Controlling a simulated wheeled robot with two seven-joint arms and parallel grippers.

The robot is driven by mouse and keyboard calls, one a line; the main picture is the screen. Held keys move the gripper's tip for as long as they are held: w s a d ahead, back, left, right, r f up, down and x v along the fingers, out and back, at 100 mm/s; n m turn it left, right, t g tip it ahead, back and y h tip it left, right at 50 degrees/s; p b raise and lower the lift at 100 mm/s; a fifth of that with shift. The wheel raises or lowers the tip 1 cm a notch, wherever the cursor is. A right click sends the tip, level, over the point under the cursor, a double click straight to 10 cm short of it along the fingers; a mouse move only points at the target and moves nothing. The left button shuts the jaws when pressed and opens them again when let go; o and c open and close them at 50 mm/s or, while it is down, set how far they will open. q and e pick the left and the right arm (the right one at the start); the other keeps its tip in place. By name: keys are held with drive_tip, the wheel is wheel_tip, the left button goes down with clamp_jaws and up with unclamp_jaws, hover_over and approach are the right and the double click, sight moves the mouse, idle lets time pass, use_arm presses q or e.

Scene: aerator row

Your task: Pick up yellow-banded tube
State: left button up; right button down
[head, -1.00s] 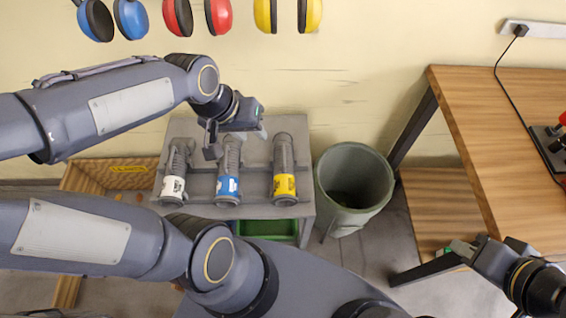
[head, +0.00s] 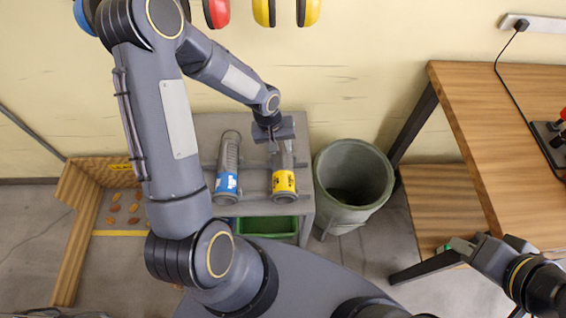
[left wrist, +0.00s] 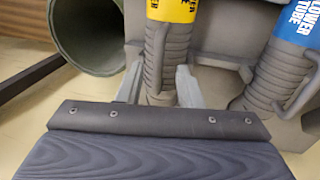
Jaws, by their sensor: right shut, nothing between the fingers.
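The yellow-banded tube (head: 284,181) lies on the grey stand (head: 255,209), its yellow band toward me and its grey ribbed end toward the wall. My left gripper (head: 274,141) is over the ribbed end. In the left wrist view the open fingers (left wrist: 158,88) stand on either side of the ribbed end of the yellow-banded tube (left wrist: 170,45), with a gap at the left finger. My right gripper (head: 458,247) is shut and empty at the lower right, by the wooden table.
A blue-banded tube (head: 228,170) lies to the left on the stand. My left arm hides the stand's left part. A grey-green bin (head: 355,220) stands close on the right, a green tray (head: 266,227) below. The wooden table (head: 500,140) is further right.

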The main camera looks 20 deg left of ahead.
sight(283, 152)
use_arm(q)
drive_tip(key=shift+d+f, duration=0.25)
drive_tip(key=shift+f, duration=0.7)
drive_tip(key=shift+d+f, duration=0.25)
drive_tip(key=shift+f, duration=0.65)
clamp_jaws()
